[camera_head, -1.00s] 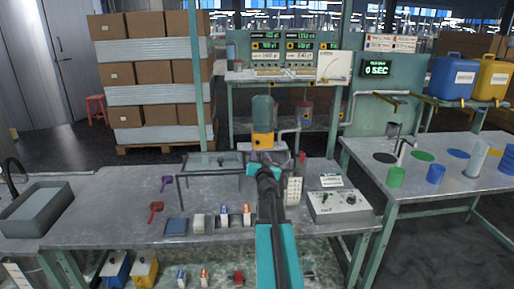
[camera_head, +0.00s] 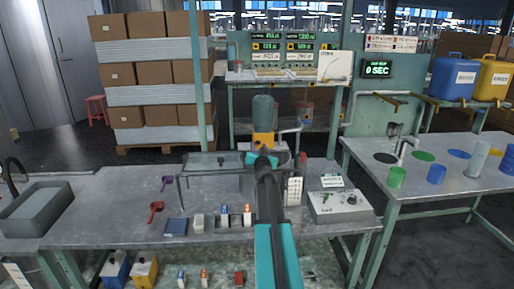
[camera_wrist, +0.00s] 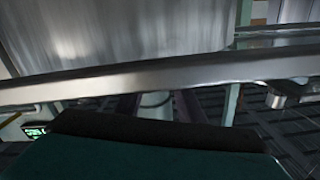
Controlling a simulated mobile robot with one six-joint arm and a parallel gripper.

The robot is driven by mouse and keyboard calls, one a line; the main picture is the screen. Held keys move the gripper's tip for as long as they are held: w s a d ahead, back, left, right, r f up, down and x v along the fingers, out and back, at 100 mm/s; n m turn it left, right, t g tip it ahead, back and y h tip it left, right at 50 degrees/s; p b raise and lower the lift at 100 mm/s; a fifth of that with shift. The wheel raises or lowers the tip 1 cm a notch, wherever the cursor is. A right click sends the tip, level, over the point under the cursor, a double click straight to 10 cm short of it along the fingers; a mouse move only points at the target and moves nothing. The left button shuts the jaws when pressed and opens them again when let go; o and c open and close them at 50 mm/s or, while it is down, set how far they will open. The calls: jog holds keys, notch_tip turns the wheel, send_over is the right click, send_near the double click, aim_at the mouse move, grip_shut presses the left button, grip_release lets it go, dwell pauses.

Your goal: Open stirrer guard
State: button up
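The stirrer has a grey-green motor head (camera_head: 263,108) above a yellow part (camera_head: 263,139), at the back middle of the bench. The guard is a see-through panel with a thin dark frame (camera_head: 212,176), left of and in front of the stirrer; its panel looks nearly level. My gripper (camera_head: 262,160) is at the guard's right side, in front of the stirrer, and covers part of both. In the wrist view a metal bar (camera_wrist: 160,80), apparently the guard's frame, crosses just beyond a dark finger pad. The fingers' opening is not visible, nor is any grip on the bar.
A control box (camera_head: 340,205) and a white rack (camera_head: 293,190) stand to the right on the bench. Red (camera_head: 156,208) and purple (camera_head: 167,183) tools, a blue pad (camera_head: 176,227) and small bottles lie at the left and front. A grey tub (camera_head: 38,208) is at far left.

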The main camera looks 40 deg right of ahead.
jog(key=shift+x, duration=0.95)
